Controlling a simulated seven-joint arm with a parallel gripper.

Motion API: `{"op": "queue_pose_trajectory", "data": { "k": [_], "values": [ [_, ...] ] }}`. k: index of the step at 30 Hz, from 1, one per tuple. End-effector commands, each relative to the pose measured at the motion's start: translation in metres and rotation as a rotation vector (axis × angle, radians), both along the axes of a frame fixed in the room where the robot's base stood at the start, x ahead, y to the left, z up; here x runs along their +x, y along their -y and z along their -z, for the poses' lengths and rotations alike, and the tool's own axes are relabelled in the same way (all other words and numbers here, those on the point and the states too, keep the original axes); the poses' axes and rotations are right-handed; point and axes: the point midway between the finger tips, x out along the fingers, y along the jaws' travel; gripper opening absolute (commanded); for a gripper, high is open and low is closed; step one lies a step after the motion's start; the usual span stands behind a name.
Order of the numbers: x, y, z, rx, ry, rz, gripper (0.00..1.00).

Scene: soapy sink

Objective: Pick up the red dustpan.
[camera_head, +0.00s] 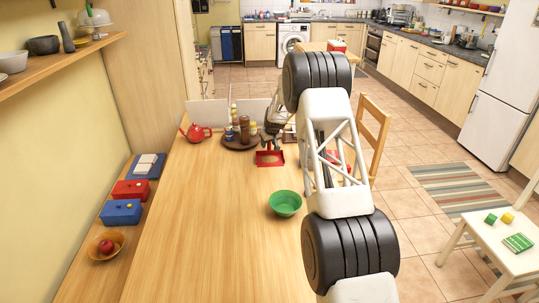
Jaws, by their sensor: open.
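The red dustpan (269,159) lies on the wooden table, a small red shape with a darker middle. My gripper (271,144) is over the dustpan's back part, close above it, and hides some of it. My gripper is open, its fingers small and pointing down in this view. Whether the fingers touch the dustpan or sit around a part of it cannot be told. My arm comes in from the right and covers the table's right edge.
A round dark tray (236,145) with several bottles stands just left of my gripper. A red teapot (197,133) is farther left. A green bowl (285,203) stands nearer. Another red object (337,156) shows partly behind my arm. The table's left and near areas are clear.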

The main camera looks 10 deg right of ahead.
Motion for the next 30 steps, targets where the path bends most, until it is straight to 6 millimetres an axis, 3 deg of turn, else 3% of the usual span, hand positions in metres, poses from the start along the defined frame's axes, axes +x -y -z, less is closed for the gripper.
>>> {"op": "queue_pose_trajectory", "data": {
  "k": [13,23,30],
  "values": [
    [-0.0001,0.0000,-0.0002,0.000,0.000,0.000,0.50],
    [-0.0001,0.0000,-0.0002,0.000,0.000,0.000,0.00],
    [0.0001,0.0001,-0.0007,0.000,0.000,0.000,0.00]
  ]
}}
